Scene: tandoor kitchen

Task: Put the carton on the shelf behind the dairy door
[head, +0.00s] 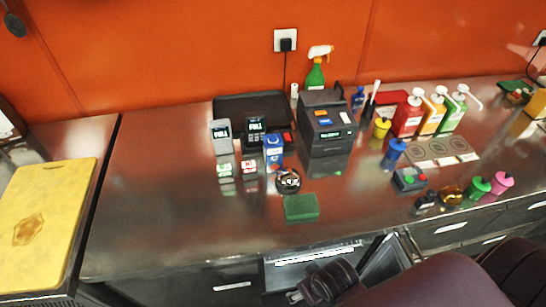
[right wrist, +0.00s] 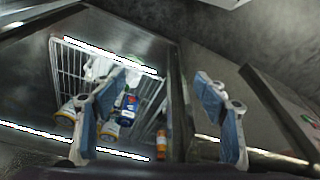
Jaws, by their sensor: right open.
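A blue and white carton (head: 273,150) stands upright on the steel counter in the head view, in front of a black card device. An open door (head: 385,262) shows below the counter's front edge. My right gripper (head: 312,288) is low in front of the counter, beside this opening. In the right wrist view its fingers (right wrist: 158,100) are spread with nothing held between them. Beyond them is a wire rack (right wrist: 68,75) with bottles and a blue and white container (right wrist: 129,105); I cannot tell what this container is. My left gripper is out of view.
A black printer (head: 327,130), a green sponge (head: 301,207) and a round black dish (head: 288,181) are near the carton. Red, orange and green pump bottles (head: 432,115) stand at right. A yellow board (head: 45,220) lies at left. The counter's left part is clear.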

